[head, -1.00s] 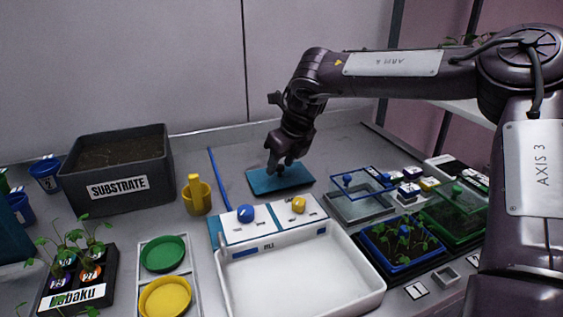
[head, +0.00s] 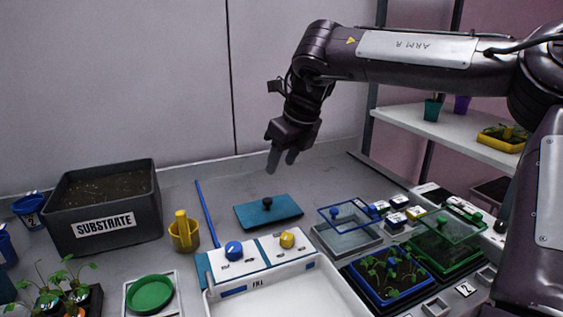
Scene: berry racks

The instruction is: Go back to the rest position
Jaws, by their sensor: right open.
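My right gripper (head: 282,160) is open and empty, pointing down above the table. Below it a teal lid (head: 283,215) with a dark knob (head: 267,203) lies flat on the table, apart from the fingers. My right arm comes in from the right and reaches across the upper part of the head view. My left gripper is not in view.
A white tray (head: 340,283) with a blue and a yellow knob is in front. A black substrate box (head: 150,215) stands at left beside a yellow cup (head: 183,237). Clear-lidded boxes and seedlings are at right, below a white shelf (head: 455,130).

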